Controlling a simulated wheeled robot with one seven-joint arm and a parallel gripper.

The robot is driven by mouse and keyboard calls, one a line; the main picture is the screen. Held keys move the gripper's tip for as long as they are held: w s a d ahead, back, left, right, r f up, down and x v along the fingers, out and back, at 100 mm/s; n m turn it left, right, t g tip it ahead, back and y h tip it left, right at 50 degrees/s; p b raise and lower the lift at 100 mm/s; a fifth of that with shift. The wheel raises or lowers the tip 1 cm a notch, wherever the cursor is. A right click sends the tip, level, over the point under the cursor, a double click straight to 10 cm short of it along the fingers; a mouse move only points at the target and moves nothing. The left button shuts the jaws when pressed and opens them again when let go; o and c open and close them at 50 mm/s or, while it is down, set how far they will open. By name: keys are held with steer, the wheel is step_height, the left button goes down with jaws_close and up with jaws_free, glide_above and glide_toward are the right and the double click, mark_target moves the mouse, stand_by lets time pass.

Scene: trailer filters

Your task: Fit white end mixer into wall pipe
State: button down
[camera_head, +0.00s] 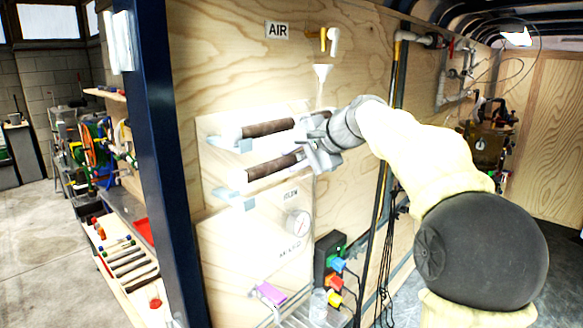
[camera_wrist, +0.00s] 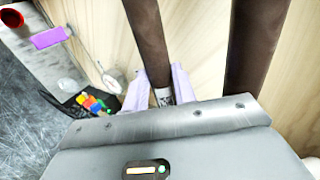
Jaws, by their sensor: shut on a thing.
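Two brown tubes run side by side along a white panel on the plywood wall in the head view, an upper tube (camera_head: 268,128) and a lower tube (camera_head: 273,167). The upper one has a pale end at its left. My gripper (camera_head: 307,152) is at their right ends. In the wrist view my gripper (camera_wrist: 160,78) has its lilac fingers on either side of one brown tube (camera_wrist: 149,38), near a small pale, marked end part (camera_wrist: 163,97). It is shut on this tube. The second tube (camera_wrist: 256,45) lies beside it. I cannot tell which tube carries the white mixer end.
A white funnel (camera_head: 322,73) and a yellow and white pipe fitting (camera_head: 331,40) are on the wall above. A gauge (camera_head: 298,223) and a black box with coloured plugs (camera_head: 331,262) are below. A dark blue post (camera_head: 165,150) stands left. Vertical rods hang right of my gripper.

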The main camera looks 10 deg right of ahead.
steer(key=s+d+b, duration=0.4)
steer(key=s+d, duration=0.6)
steer(key=s, duration=0.4)
steer(key=shift+b, duration=0.4)
